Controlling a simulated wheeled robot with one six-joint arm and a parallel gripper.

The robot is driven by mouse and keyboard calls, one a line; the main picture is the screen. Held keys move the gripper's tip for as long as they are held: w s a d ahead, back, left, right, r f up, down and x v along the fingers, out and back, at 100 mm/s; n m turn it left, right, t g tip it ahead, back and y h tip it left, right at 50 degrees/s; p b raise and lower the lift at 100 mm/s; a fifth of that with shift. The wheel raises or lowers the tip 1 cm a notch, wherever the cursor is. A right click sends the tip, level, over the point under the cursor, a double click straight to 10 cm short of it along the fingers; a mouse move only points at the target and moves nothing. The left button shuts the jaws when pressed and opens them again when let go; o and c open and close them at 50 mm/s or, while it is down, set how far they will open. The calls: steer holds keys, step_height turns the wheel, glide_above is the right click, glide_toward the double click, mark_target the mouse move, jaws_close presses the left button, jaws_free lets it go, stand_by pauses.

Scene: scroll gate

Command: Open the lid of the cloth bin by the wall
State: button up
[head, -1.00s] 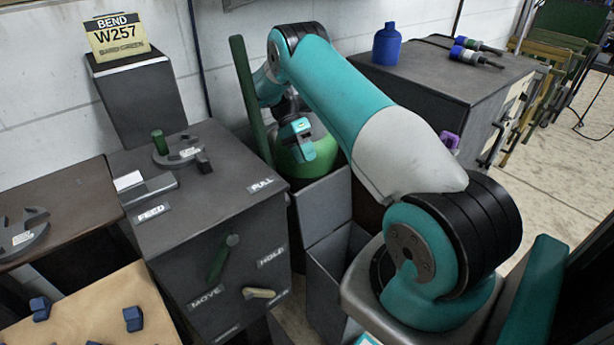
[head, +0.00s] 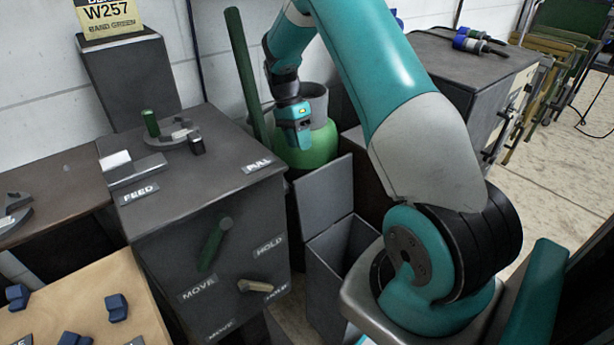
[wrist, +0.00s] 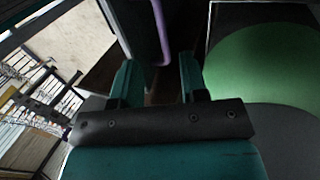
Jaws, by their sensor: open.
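A narrow grey bin (head: 325,290) stands on the floor between the grey cabinet and my base. Its mouth is open, and a flat grey panel like a raised lid (head: 325,197) stands upright at its back edge. I cannot tell for sure that this is the cloth bin. A rounded green container (head: 318,150) with a grey upper part stands behind it, near the wall. My gripper (head: 298,140) is in front of the green container, above and behind the panel, pointing down. In the wrist view its two teal fingers (wrist: 158,78) are apart with nothing between them; a green round surface (wrist: 265,70) is to their right.
A grey cabinet (head: 200,200) with levers and labels stands on the left. A green pole (head: 243,75) leans near the wall. Open floor (head: 545,165) lies at far right.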

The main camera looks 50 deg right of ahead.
mark_target(322, 195)
steer(key=b+x, duration=0.1)
steer(key=x, duration=0.8)
steer(key=shift+f, duration=0.25)
steer(key=shift+s, duration=0.15)
jaws_close()
